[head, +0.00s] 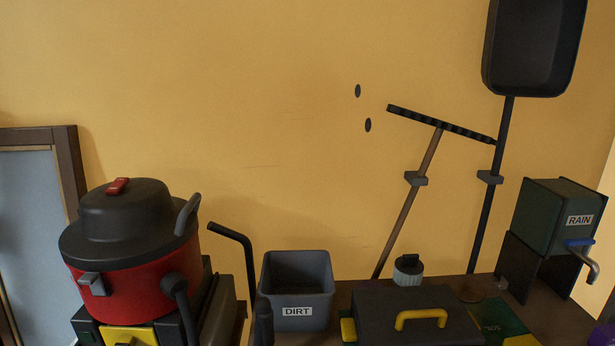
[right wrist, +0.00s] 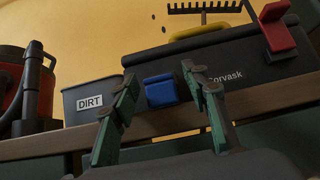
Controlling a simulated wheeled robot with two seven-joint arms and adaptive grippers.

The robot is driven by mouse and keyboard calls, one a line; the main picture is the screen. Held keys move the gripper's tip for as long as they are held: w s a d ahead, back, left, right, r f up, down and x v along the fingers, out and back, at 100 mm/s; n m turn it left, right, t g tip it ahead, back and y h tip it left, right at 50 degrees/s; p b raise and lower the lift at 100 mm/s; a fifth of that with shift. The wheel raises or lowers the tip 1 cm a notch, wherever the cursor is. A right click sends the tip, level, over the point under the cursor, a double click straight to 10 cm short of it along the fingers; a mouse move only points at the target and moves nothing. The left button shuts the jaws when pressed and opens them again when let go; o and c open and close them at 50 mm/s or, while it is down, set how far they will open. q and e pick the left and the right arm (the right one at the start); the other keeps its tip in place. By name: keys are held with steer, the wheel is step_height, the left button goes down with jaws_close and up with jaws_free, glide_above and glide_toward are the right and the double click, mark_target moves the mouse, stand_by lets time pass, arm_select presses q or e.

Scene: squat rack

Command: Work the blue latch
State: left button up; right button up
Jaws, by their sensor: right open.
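The blue latch (right wrist: 161,90) is on the front of a dark toolbox (right wrist: 240,63), left of its "Corvask" lettering in the right wrist view. A red latch (right wrist: 276,28) sits at the right and stands up above the lid edge. My right gripper (right wrist: 160,74) is open, with its green-and-black fingers to either side of the blue latch in the picture. The gap to the latch is hard to judge; nothing is held. In the head view the toolbox (head: 375,312) shows its lid and yellow handle (head: 421,318); its latches are hidden. My left gripper is not in view.
A grey DIRT bin (head: 297,290) stands left of the toolbox, with a red and black vacuum (head: 130,255) farther left. A RAIN tank (head: 565,215) with a blue-handled tap (head: 580,242) stands right. A rake (head: 410,190) and shovel (head: 490,190) lean at the wall behind.

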steer(key=b+v, duration=0.2)
steer(key=v, duration=0.4)
steer(key=shift+s+f+b, duration=0.25)
steer(key=shift+f+b, duration=0.1)
steer(key=shift+b, duration=0.05)
steer(key=shift+y, duration=0.3)
